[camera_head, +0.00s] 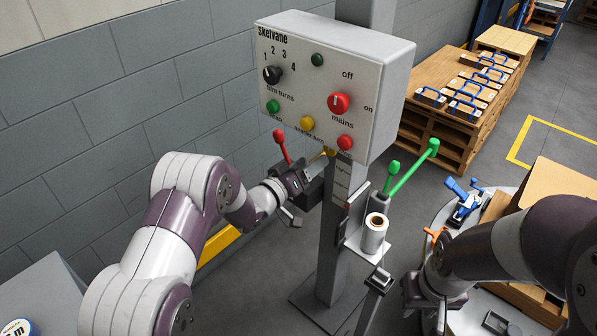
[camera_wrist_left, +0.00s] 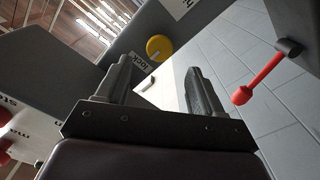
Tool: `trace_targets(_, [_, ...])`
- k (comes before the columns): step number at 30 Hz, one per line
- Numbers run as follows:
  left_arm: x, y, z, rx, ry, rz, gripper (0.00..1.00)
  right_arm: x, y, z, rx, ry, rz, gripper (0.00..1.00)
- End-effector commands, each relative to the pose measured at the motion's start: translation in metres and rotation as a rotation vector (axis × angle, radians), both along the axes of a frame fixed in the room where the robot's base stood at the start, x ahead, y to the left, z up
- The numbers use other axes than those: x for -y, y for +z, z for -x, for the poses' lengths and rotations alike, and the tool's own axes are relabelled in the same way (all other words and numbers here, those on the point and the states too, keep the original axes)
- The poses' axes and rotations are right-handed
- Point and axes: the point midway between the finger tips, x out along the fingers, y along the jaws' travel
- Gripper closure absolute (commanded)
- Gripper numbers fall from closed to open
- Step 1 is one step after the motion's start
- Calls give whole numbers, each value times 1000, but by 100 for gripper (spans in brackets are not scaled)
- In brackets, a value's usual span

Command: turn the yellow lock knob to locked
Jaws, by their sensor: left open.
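In the head view only a sliver of yellow (camera_head: 328,151) shows under the lower edge of the control box. My left gripper (camera_wrist_left: 158,76) is open and empty. Its fingers point toward the knob, which lies beyond the fingertips, apart from them. In the head view the left gripper (camera_head: 309,186) is below the box, by the post. My right gripper (camera_head: 416,294) is at the lower right, partly hidden; its jaw state is unclear.
The control box (camera_head: 389,88) carries a black dial, a red mains knob and several buttons, one yellow. A red-knobbed lever (camera_wrist_left: 264,79) stands right of the left fingers. The grey post, green levers (camera_head: 412,167) and a white roll (camera_head: 374,234) are nearby.

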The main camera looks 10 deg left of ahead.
Motion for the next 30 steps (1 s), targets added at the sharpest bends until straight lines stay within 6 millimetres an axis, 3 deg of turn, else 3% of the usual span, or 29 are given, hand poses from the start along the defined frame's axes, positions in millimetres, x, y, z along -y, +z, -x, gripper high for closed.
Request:
trace_targets(4, [-22,0,29,-1,3,0,33,0,1,0,0,0,0,65])
trace_targets(9, [-34,0,46,-1,1,0,33,0,1,0,0,0,0,65])
trace_targets(24, [-35,0,49,5,-1,-8,33,0,1,0,0,0,0,65])
trace_targets(26, [-38,-10,47,-7,12,-72,33,0,1,0,0,0,0,65])
trace_targets(29, [-59,-62,54,-161,87,-289,33,0,1,0,0,0,0,65])
trace_targets(30, [-76,-85,64,-271,128,-418,33,0,1,0,0,0,0,65])
